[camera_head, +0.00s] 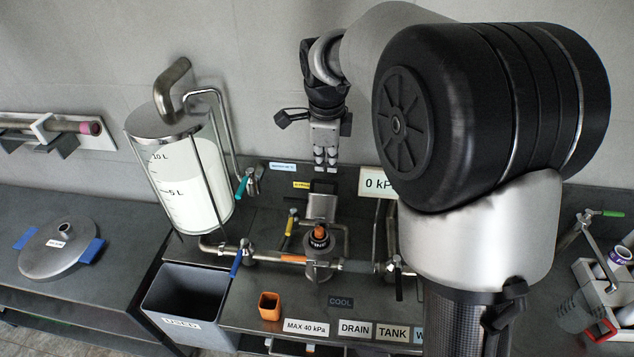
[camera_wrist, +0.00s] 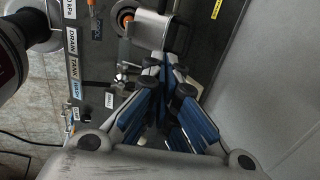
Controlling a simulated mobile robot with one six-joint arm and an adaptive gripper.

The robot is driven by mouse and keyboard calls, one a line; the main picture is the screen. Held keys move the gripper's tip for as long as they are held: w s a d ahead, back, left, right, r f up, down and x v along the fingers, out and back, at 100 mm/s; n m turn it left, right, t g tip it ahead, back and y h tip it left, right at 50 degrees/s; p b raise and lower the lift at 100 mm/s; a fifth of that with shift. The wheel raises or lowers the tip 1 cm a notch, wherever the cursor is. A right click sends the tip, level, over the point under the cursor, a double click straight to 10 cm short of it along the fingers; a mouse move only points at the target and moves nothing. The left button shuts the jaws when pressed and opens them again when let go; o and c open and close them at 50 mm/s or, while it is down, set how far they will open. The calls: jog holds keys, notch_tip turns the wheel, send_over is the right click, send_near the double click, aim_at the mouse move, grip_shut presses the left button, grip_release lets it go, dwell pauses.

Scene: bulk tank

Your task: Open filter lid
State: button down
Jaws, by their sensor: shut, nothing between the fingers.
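A small metal housing (camera_head: 318,268) stands in the pipework at the middle of the bench in the head view, with a black and orange cap (camera_head: 320,234) on top. I take this to be the filter and its lid; the cap looks seated on the housing. An orange ring, likely the same cap (camera_wrist: 124,14), shows at the top of the wrist view. My gripper (camera_head: 326,164) points down above and behind the cap, apart from it. In the wrist view my gripper (camera_wrist: 166,64) is shut and empty, its tips near a grey metal block (camera_wrist: 152,24).
A clear tank (camera_head: 184,175) with whitish liquid stands at left, above a grey bin (camera_head: 185,300). Several valve handles surround the filter, including blue (camera_head: 237,262) and yellow (camera_head: 290,228). An orange cup (camera_head: 269,305) stands in front. A round metal lid (camera_head: 58,250) lies far left.

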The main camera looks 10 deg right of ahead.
jog(key=b, duration=0.3)
send_near(327, 196)
jog(key=x, duration=0.5)
jog(key=shift+f, duration=0.15)
jog(key=w, duration=0.2)
jog(key=w+d+f, duration=0.1)
jog(key=shift+w+d+f, duration=0.1)
jog(key=shift+w, duration=0.2)
jog(key=shift+p, duration=0.45)
